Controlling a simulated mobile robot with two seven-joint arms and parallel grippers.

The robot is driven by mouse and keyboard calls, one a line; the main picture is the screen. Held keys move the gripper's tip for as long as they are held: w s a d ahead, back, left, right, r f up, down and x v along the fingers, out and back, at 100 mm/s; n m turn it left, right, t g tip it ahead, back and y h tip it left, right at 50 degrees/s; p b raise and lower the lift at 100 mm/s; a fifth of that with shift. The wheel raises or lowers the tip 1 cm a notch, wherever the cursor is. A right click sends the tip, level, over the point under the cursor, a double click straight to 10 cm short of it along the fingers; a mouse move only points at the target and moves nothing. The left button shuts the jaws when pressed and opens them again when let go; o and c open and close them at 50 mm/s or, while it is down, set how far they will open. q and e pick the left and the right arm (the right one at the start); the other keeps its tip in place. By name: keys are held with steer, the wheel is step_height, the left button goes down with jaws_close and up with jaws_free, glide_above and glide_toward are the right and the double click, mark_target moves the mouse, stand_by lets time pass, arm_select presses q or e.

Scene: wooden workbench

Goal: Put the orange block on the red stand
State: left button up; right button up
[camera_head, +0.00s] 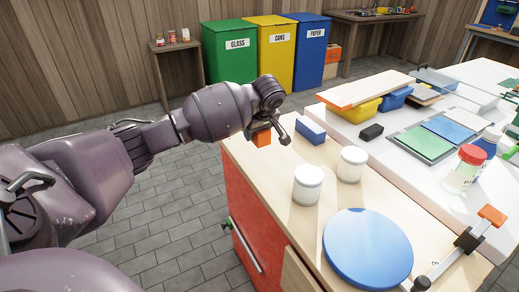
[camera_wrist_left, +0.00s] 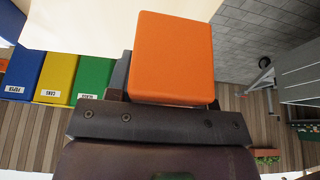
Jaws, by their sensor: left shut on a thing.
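The orange block (camera_head: 261,136) is held by my left gripper (camera_head: 270,133), above the far left corner area of the wooden workbench (camera_head: 262,165). In the left wrist view the orange block (camera_wrist_left: 173,56) fills the upper middle, close in front of the dark gripper body (camera_wrist_left: 155,122). The gripper is shut on it; the finger contact is partly hidden. I cannot make out a red stand in either view. My right gripper is not in view.
A blue block (camera_head: 310,130), two white jars (camera_head: 308,185) (camera_head: 352,164) and a round blue disc (camera_head: 367,250) stand on the workbench. A clamp (camera_head: 470,240) is at its right front. A red-lidded jar (camera_head: 467,170) and trays are on the white table (camera_head: 380,155) to the right.

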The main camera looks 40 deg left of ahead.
mark_target(255, 155)
arm_select(q)
steer(key=shift+f, duration=0.35)
step_height(255, 155, down, 5)
steer(key=shift+f+b, duration=0.15)
steer(key=shift+b, duration=0.8)
steer(key=shift+f, duration=0.15)
steer(key=shift+r, duration=0.3)
steer(key=shift+f, duration=0.1)
steer(key=shift+f, duration=0.3)
steer(key=shift+f, duration=0.25)
steer(key=o, duration=1)
steer(key=shift+f, duration=0.1)
